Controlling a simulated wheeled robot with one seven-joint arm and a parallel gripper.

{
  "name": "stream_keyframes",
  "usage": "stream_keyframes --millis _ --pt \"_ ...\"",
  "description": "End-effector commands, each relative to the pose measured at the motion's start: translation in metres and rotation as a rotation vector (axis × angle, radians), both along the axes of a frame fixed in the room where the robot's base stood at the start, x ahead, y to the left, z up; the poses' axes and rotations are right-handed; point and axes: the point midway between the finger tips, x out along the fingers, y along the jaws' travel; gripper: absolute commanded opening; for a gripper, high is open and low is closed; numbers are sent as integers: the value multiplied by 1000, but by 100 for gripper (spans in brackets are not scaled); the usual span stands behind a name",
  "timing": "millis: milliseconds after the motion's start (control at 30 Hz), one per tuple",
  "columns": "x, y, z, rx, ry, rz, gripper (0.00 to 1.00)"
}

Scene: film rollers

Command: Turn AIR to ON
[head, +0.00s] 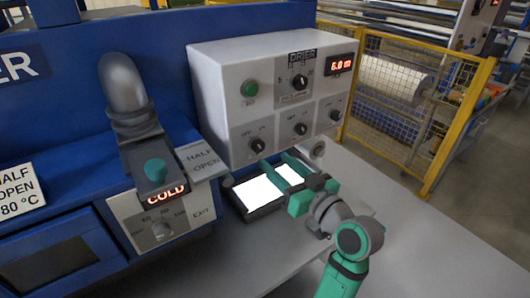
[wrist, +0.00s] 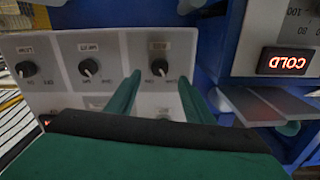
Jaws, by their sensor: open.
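The grey drier panel (head: 230,90) has a lower row of three dark OFF/ON knobs. The left knob (head: 258,145) in the head view shows as the right knob (wrist: 159,68) in the upside-down wrist view. The labels are too small to read surely, so I cannot tell which one is AIR. My gripper (head: 275,162) is open and empty, just below and in front of the left knob. In the wrist view its green fingers (wrist: 159,80) stand on either side of that knob. I see no contact; its exact setting is unclear.
The middle knob (head: 300,128) and right knob (head: 335,115) sit beside it. Above are a green button (head: 250,89), a larger dial (head: 300,81) and a red display (head: 341,64). A lit tray (head: 230,194) lies below my gripper.

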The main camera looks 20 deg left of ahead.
Motion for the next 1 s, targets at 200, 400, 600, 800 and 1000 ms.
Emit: stream_keyframes --millis 200,400,600,800,1000 --pt "22 31 0 -1 0 3 48" --pt "35 46 0 -1 1 0 48" --pt "39 50 -1 0 1 -1 48" --pt "39 50 -1 0 0 -1 45" --pt "39 50 -1 0 0 -1 6"
